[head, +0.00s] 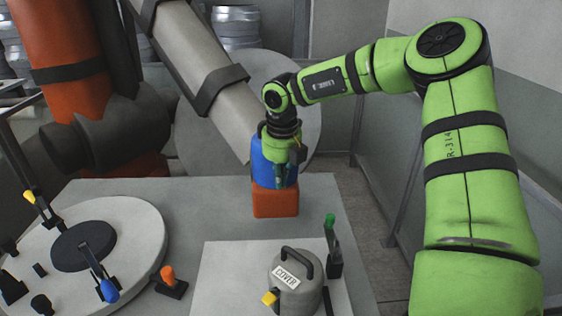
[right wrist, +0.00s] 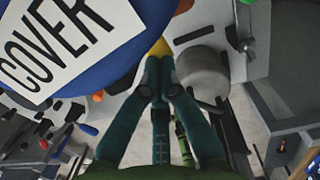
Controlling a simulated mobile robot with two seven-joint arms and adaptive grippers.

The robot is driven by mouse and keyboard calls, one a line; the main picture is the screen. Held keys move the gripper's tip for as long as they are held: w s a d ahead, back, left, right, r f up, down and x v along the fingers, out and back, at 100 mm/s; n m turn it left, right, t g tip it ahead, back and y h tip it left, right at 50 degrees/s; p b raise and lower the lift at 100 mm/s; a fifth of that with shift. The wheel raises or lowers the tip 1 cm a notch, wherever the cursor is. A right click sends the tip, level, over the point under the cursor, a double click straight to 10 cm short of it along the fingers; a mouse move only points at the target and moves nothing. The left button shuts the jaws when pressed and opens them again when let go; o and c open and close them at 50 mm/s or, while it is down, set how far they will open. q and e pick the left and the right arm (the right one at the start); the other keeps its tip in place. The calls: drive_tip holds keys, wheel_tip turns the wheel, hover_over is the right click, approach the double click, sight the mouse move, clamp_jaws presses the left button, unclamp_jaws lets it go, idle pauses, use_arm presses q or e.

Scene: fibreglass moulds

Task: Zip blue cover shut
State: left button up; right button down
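The blue cover (head: 263,158) stands upright on an orange block (head: 275,203) at the far edge of the table. It fills the upper left of the right wrist view (right wrist: 122,50), with a white label reading COVER. My right gripper (head: 281,182) points down at the cover's near right side and hides part of it. In the right wrist view its teal fingers (right wrist: 158,72) come together at a yellow pull tab (right wrist: 160,47) beside the cover and look shut on it. The zip's teeth cannot be made out. My left gripper is not in view.
A grey canister-shaped cover (head: 298,290) with a handle and a yellow tab stands on a white sheet in front. A green-topped lever (head: 332,243) is beside it. An orange-knobbed lever (head: 169,279) and a round plate (head: 130,225) with clamps lie left.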

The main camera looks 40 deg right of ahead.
drive_tip(key=s+a+r+b, duration=0.1)
drive_tip(key=s+r, duration=0.2)
drive_tip(key=r, duration=0.8)
drive_tip(key=shift+s+a+r, duration=0.25)
drive_tip(key=shift+a+r, duration=0.05)
drive_tip(key=shift+r, duration=0.05)
idle(0.5)
